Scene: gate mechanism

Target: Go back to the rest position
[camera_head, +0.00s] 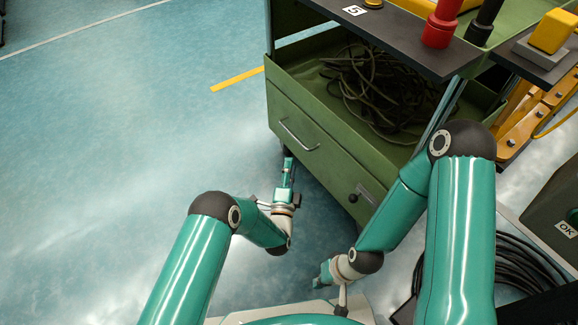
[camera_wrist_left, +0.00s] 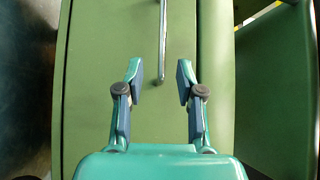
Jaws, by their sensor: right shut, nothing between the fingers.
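My left gripper (camera_head: 288,168) points at the front of the green cart, just below the drawer. In the left wrist view my left gripper (camera_wrist_left: 160,82) is open, with two separate fingers and nothing between them. The metal drawer handle (camera_wrist_left: 162,45) lies beyond the fingertips there, and it also shows in the head view (camera_head: 299,138). My right gripper (camera_head: 323,274) is low in front of my base, shut and empty. Its fingertips are small and partly hidden by the wrist.
The green cart (camera_head: 330,158) stands ahead, with its drawer shut and dark cables (camera_head: 375,85) on its open shelf. A black knob (camera_head: 362,190) is at its lower right. Coiled cable (camera_head: 515,262) and a green box (camera_head: 560,205) are at right.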

